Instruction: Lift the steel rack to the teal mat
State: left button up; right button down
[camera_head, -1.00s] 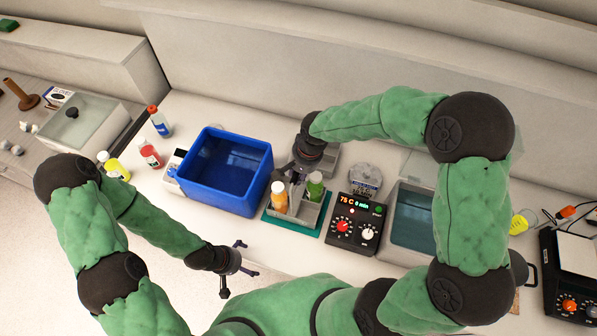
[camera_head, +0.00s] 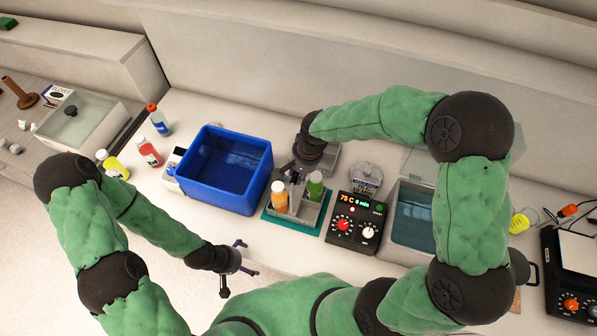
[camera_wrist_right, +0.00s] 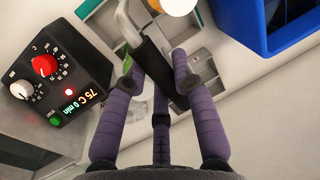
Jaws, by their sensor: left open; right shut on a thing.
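The steel rack (camera_head: 310,214) holds an orange bottle (camera_head: 280,196) and a green bottle (camera_head: 315,186). It is over the teal mat (camera_head: 271,214), whose edges show around it. I cannot tell whether the rack touches the mat. My right gripper (camera_head: 296,178) is above the rack; in the right wrist view its fingers (camera_wrist_right: 160,72) are shut on the rack's dark handle grip (camera_wrist_right: 156,66). The teal mat (camera_wrist_right: 198,58) shows beneath in that view. My left gripper (camera_head: 233,270) is open and empty at the table's front edge, apart from the rack.
The blue bin (camera_head: 258,190) stands close left of the rack. The black heater control box (camera_head: 357,221) stands close right, beside a water bath (camera_head: 413,217). Several bottles, including a red one (camera_head: 149,152), stand at the left. A small strip of table in front is clear.

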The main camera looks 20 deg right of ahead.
jog(key=shift+w+r, duration=0.1)
jog(key=c, duration=0.9)
grip_release()
jog(key=shift+c, duration=0.2)
jog(key=shift+s, duration=0.2)
notch_tip(320, 180, up, 12)
jog(key=s+d, duration=0.1)
jog(key=d, duration=0.1)
jog(key=shift+s+f, duration=0.15)
jog(key=shift+f, duration=0.1)
